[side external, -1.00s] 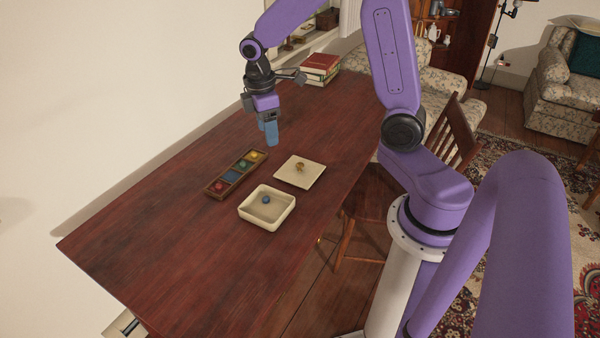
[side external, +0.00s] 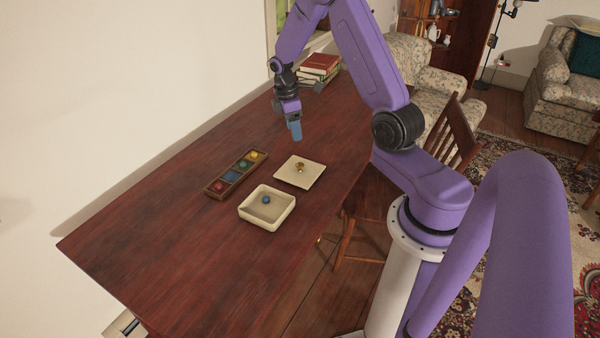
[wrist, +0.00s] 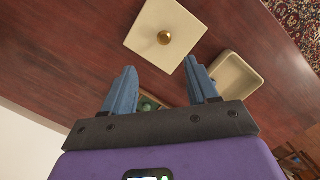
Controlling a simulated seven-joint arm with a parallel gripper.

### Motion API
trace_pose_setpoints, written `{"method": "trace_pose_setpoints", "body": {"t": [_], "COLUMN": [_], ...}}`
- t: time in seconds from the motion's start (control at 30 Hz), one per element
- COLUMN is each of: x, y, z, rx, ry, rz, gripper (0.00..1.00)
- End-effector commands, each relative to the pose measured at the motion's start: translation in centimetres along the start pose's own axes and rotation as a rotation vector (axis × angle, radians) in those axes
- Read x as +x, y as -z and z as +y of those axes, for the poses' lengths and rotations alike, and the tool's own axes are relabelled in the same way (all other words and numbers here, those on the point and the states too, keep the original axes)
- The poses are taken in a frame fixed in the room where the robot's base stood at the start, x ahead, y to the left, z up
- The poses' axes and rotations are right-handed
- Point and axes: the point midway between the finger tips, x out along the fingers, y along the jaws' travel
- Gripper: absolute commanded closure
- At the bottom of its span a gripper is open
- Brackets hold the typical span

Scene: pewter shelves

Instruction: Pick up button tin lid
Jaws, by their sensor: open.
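The button tin lid (side external: 300,173) is a flat cream square with a brass knob (side external: 300,167) in its middle. It lies on the table beside the open cream tin (side external: 267,217), which holds a blue ball-like piece (side external: 266,200). My gripper (side external: 296,138) hangs above the table, behind and above the lid, apart from it. In the wrist view the open fingers (wrist: 162,90) have nothing between them that they touch; the lid (wrist: 150,22) and its knob (wrist: 164,38) lie beyond the fingertips, and the tin (wrist: 237,76) shows to the right.
A narrow wooden tray (side external: 224,181) with coloured pieces in compartments lies left of the lid. Books (side external: 319,67) are stacked at the table's far end. A wooden chair (side external: 455,140) stands at the right edge. The table's near left part is clear.

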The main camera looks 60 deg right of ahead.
Motion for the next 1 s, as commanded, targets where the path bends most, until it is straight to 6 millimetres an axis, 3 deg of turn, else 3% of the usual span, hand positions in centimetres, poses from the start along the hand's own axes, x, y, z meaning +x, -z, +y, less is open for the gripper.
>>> {"method": "trace_pose_setpoints", "body": {"t": [0.3, 0.63, 1.0], "x": [5.8, 8.1, 12.3], "y": [0.0, 0.1, 0.3], "z": [-0.1, -0.2, -0.7], "rx": [0.0, 0.0, 0.001], "ry": [0.003, 0.0, 0.0], "rz": [-0.001, 0.0, 0.002], "gripper": [0.42, 0.42, 0.42]}}
